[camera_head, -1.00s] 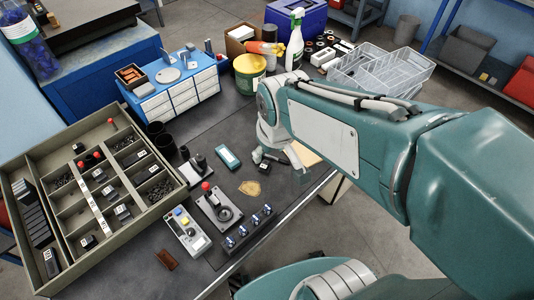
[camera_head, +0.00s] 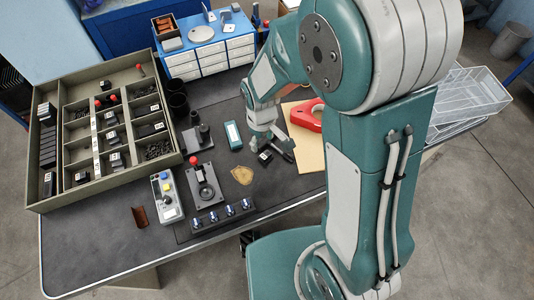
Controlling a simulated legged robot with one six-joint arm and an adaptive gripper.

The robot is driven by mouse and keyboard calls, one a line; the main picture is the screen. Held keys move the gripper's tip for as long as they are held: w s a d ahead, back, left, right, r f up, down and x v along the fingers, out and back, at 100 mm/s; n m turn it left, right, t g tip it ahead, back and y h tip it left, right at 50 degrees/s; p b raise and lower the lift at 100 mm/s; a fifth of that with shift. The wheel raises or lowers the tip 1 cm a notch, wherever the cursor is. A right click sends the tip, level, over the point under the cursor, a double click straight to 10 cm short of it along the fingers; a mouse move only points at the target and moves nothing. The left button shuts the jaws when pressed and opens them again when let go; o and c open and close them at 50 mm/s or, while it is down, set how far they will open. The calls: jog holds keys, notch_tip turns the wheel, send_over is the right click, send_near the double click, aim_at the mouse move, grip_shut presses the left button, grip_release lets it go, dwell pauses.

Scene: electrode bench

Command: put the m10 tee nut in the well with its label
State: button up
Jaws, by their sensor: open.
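A small dark piece with a white label (camera_head: 265,156) lies on the dark bench mat; it may be the m10 tee nut, but its label is too small to read. My gripper (camera_head: 275,151) is open, pointing down close by this piece; I cannot tell whether a finger touches it. The olive sorting tray (camera_head: 110,193) stands at the left, divided into wells. Several wells hold dark labelled blocks, red-topped pieces or loose dark bits. I cannot read which well carries the matching label.
A teal-edged box (camera_head: 233,134), a tan patch (camera_head: 242,175), a joystick unit (camera_head: 205,186), a button box (camera_head: 166,197) and a row of knobs (camera_head: 222,216) lie between gripper and tray. Black cups (camera_head: 179,104) stand beside the tray.

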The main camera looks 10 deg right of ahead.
aim_at(265, 155)
notch_tip(265, 155, down, 2)
jog(key=shift+f, duration=0.25)
jog(key=shift+d+f, duration=0.3)
jog(key=shift+f, duration=0.25)
jog(key=f, duration=0.3)
jog(key=shift+d+f, duration=0.25)
jog(key=shift+f, duration=0.05)
jog(key=shift+w+a+f, duration=0.1)
jog(key=shift+a+f, duration=0.15)
jog(key=shift+f, duration=0.25)
jog(key=shift+d, duration=0.1)
grip_shut()
